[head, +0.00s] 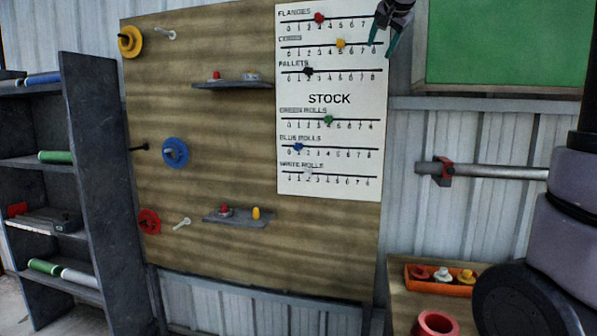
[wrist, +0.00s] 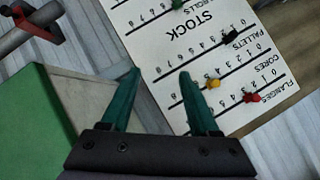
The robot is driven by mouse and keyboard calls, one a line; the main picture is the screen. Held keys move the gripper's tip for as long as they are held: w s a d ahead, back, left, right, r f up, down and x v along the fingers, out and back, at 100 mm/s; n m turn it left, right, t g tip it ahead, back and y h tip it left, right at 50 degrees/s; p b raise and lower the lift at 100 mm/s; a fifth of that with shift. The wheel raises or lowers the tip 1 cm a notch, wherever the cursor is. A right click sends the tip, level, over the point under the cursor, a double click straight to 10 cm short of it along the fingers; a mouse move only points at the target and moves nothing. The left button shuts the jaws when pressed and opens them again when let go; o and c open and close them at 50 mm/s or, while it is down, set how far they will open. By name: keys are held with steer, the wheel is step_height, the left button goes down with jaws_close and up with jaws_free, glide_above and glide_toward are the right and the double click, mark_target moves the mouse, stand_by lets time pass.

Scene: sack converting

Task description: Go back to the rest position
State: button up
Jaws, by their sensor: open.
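My gripper (head: 385,40) is at the top of the head view, in front of the upper right edge of the white stock chart (head: 330,185). Its two green fingers (wrist: 160,92) are apart in the wrist view with nothing between them. The chart shows upside down in the wrist view, behind and beyond the fingertips. On its rows sit a red marker (head: 319,18), a yellow marker (head: 340,43), a black marker (head: 308,71), a green marker (head: 328,120), a blue marker (head: 298,147) and a white marker (head: 308,171).
A wooden board (head: 230,130) carries shelves, pegs and coloured discs. A dark rack (head: 95,190) with rolls stands left. A green panel (head: 505,45) is right of my gripper, above a metal bar (head: 500,171). An orange tray (head: 440,287) sits on a bench at lower right.

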steer(key=s+d+f+n+g, duration=0.1)
steer(key=s+f+n+g, duration=0.1)
steer(key=s+f, duration=1)
steer(key=s+f+n+g+y, duration=0.1)
steer(key=s+f+g, duration=0.1)
steer(key=s+f, duration=1.1)
steer(key=s, duration=0.5)
steer(key=shift+s+d+n+g+y, duration=0.3)
steer(key=shift+d+n, duration=0.05)
steer(key=shift+n, duration=0.05)
steer(key=shift+f, duration=0.1)
